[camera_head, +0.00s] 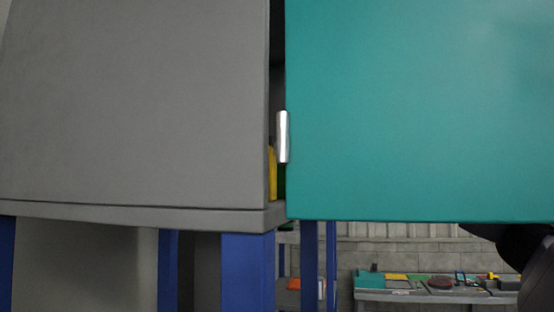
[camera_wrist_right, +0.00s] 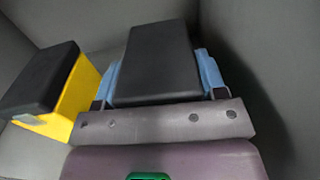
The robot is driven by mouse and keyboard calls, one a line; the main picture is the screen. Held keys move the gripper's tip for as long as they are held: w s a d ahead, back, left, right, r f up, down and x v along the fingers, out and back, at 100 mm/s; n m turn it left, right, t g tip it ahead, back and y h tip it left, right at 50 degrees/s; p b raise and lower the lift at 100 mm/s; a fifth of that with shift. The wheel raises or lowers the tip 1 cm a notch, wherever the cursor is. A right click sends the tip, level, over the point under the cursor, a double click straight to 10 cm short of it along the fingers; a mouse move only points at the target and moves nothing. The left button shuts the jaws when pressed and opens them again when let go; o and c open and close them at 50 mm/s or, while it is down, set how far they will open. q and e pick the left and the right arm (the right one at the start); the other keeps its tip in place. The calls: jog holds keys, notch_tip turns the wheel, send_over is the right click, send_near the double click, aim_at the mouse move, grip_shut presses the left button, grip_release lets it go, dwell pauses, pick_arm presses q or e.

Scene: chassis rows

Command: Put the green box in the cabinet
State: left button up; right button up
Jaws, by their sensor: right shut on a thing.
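The grey cabinet (camera_head: 140,110) fills the left of the head view, with its teal door (camera_head: 420,110) swung open to the right. A dark green sliver, likely the green box (camera_head: 281,184), shows in the gap beside the door edge, inside the cabinet. In the right wrist view a box with a black top, which I take for the green box (camera_wrist_right: 153,60), sits between the blue fingers of my right gripper (camera_wrist_right: 157,75). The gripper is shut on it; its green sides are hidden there. My left gripper is in neither view.
A yellow box (camera_wrist_right: 86,97) with a black top stands left of the held box, close to it; a yellow strip shows in the head view (camera_head: 272,172). Grey cabinet walls surround both. A workbench (camera_head: 430,296) with several items stands behind, at lower right.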

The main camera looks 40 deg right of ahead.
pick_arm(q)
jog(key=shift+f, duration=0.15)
pick_arm(e)
jog(key=shift+f, duration=0.1)
jog(key=o, duration=1.2)
jog(key=shift+r, duration=0.2)
pick_arm(q)
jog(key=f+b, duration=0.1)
jog(key=b, duration=0.1)
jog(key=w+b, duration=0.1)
jog(key=b, duration=0.1)
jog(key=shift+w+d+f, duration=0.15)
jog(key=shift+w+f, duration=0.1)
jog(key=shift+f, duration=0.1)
pick_arm(e)
jog(key=v, duration=1.2)
jog(key=shift+f, duration=0.1)
